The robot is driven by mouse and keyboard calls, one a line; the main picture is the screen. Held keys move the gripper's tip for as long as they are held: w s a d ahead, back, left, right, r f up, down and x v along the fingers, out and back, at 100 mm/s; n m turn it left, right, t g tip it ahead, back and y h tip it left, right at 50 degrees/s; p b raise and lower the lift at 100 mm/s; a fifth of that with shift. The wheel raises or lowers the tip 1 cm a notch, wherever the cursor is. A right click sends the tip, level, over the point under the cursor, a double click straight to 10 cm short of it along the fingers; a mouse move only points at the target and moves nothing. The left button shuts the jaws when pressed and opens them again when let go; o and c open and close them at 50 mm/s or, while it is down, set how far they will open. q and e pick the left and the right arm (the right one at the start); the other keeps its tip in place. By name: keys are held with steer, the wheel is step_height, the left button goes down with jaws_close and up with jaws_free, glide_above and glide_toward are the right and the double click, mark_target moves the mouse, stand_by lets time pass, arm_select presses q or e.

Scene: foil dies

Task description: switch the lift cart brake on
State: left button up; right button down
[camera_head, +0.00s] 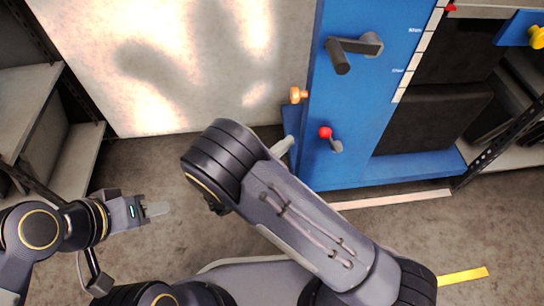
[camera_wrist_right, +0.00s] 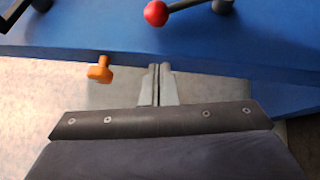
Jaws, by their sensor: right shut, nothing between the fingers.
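The blue lift cart (camera_head: 345,110) stands right of centre in the head view. A lever with a red ball (camera_head: 326,132) on a grey pivot sits low on its blue face. The red ball also shows at the top of the right wrist view (camera_wrist_right: 156,13). My right gripper (camera_wrist_right: 158,72) is shut and empty in that view, below the red ball and apart from it.
An orange knob (camera_head: 297,95) sticks out at the cart's left edge, close left of my right gripper in the wrist view (camera_wrist_right: 99,70). A dark crank handle (camera_head: 352,49) is above the lever. A pale panel (camera_head: 170,60) stands behind. Shelves (camera_head: 75,160) are at left.

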mark_target(326, 132)
steer(key=d, duration=0.2)
steer(key=d+b, duration=0.1)
steer(key=d, duration=0.1)
steer(key=d+r, duration=0.1)
steer(key=d, duration=0.1)
steer(key=shift+w, duration=0.4)
steer(key=shift+r, duration=0.1)
steer(key=d+r+m+g+y+p, duration=0.1)
steer(key=d+r, duration=0.1)
steer(key=d+r+m+g+y+p, duration=0.1)
steer(key=d+y, duration=0.1)
steer(key=shift+d+r+m+p, duration=0.25)
steer(key=shift+r+m+p, duration=0.05)
steer(key=shift+r+m, duration=0.1)
steer(key=d+m+y+b, duration=0.1)
steer(key=d+y, duration=0.1)
steer(key=d+m+g+y+b, duration=0.1)
steer(key=d+y, duration=0.1)
steer(key=d, duration=0.1)
steer(key=d+m+g+y+b, duration=0.1)
steer(key=d+y, duration=0.1)
steer(key=d, duration=0.1)
steer(key=shift+w+d+r, duration=0.2)
steer(key=shift+d+r, duration=0.05)
steer(key=shift+r, duration=0.1)
